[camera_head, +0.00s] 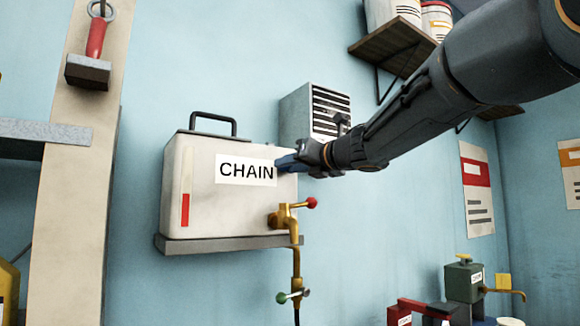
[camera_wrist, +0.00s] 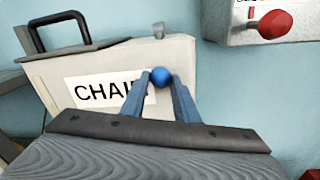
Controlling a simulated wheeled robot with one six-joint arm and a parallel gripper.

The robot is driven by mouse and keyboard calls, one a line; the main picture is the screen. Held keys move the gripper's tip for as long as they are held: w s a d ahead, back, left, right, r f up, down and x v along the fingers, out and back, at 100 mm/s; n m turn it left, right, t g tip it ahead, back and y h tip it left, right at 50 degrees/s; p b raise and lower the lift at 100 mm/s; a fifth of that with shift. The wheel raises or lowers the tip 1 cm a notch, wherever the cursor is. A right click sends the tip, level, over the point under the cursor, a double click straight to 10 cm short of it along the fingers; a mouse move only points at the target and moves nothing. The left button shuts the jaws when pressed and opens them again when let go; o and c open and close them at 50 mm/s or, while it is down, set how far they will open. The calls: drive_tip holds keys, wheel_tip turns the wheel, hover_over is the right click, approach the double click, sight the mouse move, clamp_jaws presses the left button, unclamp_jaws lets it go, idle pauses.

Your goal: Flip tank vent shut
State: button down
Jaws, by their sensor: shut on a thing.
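The cream tank (camera_head: 200,205) labelled CHAIN stands on a wall shelf (camera_head: 215,243) in the head view, with a dark carry handle on top. It also shows in the wrist view (camera_wrist: 120,62). My gripper (camera_head: 285,162) is at the tank's upper right front. In the wrist view my gripper (camera_wrist: 159,77) has its two blue fingers closed around a small blue ball (camera_wrist: 159,77), which lies in front of the right end of the label. The rest of the vent behind the ball is hidden. A small grey fitting (camera_wrist: 158,29) sits on the tank's top edge.
A brass tap (camera_head: 285,218) with a red knob sticks out at the tank's lower right. A grey louvred box (camera_head: 315,110) is on the wall behind my gripper. A red-knobbed lever (camera_wrist: 275,24) shows at the wrist view's top right. Open wall lies to the right.

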drive_tip(key=shift+s+r, duration=0.1)
drive_tip(key=shift+r, duration=0.25)
